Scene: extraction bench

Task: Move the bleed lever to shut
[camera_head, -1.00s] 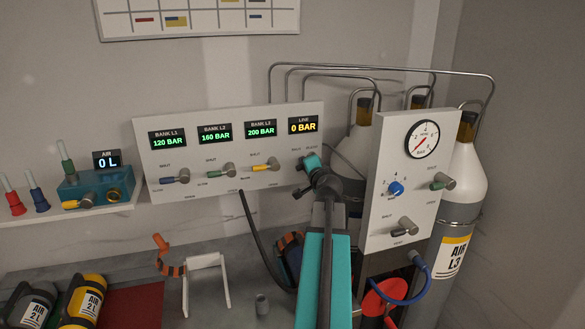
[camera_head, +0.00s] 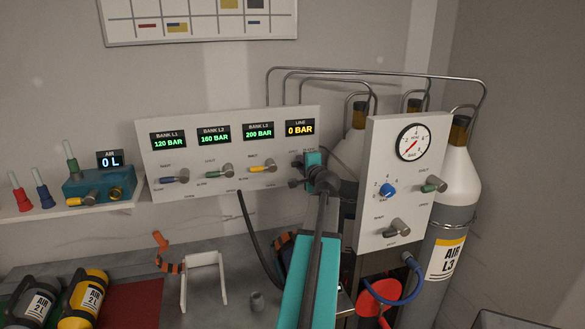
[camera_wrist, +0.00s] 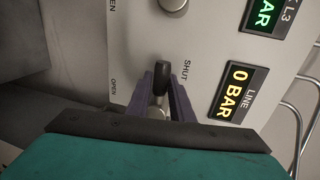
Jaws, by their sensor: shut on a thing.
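The bleed lever, with a black handle (camera_wrist: 161,74), shows in the wrist view on the white panel (camera_wrist: 140,45), below the LINE display reading 0 BAR. Its handle points to the top of the wrist view, toward the bank L3 side. The SHUT label (camera_wrist: 187,70) is to its right there, and the OPEN label (camera_wrist: 113,88) to its left. My gripper (camera_wrist: 161,88) has its two purple fingers on either side of the handle and is shut on it. In the head view, my gripper (camera_head: 298,171) is at the panel's right end and hides most of the lever.
Blue (camera_head: 176,180), green (camera_head: 221,173) and yellow (camera_head: 263,169) bank levers sit left on the same panel. A gauge panel (camera_head: 402,205) stands close right of my arm, with cylinders behind. A white stand (camera_head: 205,260) and a black hose (camera_head: 258,240) are below.

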